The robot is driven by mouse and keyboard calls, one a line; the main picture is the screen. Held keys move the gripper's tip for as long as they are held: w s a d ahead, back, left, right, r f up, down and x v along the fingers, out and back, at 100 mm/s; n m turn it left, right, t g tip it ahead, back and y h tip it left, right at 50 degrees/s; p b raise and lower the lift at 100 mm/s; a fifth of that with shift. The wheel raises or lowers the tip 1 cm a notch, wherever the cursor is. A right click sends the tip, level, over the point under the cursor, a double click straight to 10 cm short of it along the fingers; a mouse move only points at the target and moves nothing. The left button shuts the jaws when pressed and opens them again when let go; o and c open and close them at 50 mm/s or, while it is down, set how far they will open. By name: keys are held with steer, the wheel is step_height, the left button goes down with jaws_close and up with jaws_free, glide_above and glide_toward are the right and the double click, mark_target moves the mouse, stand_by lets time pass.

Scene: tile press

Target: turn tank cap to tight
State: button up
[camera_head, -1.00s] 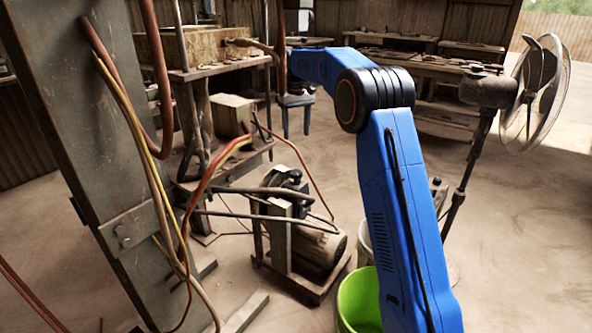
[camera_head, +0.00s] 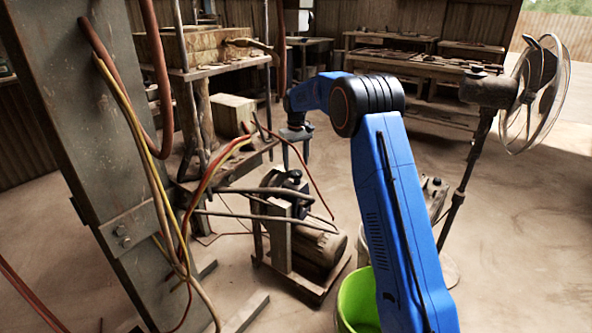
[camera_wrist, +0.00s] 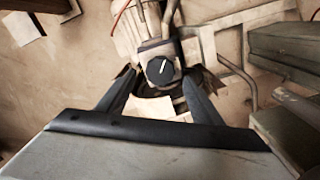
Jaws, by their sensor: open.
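The tank cap (camera_wrist: 161,69) is a round black knob with a white pointer line, which leans to the upper right in the wrist view. It sits on a squarish grey block. In the head view the dark cap (camera_head: 293,176) shows small on top of the pump unit (camera_head: 318,243). My gripper (camera_head: 296,163) is open and empty, pointing down above the cap. In the wrist view its two dark fingers (camera_wrist: 160,78) stand apart, with the cap between their tips in the picture. I see no contact, and the remaining height is hard to judge.
Pipes and red hoses (camera_head: 290,145) run close around the pump. A rusty steel column (camera_head: 100,130) with cables stands at left. A workbench (camera_head: 230,65) is behind, a green bucket (camera_head: 358,300) at front right and a fan (camera_head: 535,90) at far right. Open floor lies at right.

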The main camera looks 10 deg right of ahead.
mark_target(296, 172)
steer(key=shift+f, duration=1.85)
steer(key=c, duration=1.1)
steer(key=shift+o, duration=0.2)
steer(key=shift+m, duration=0.3)
steer(key=m, duration=0.4)
steer(key=shift+m, duration=0.3)
steer(key=m, duration=0.4)
steer(key=shift+m, duration=0.7)
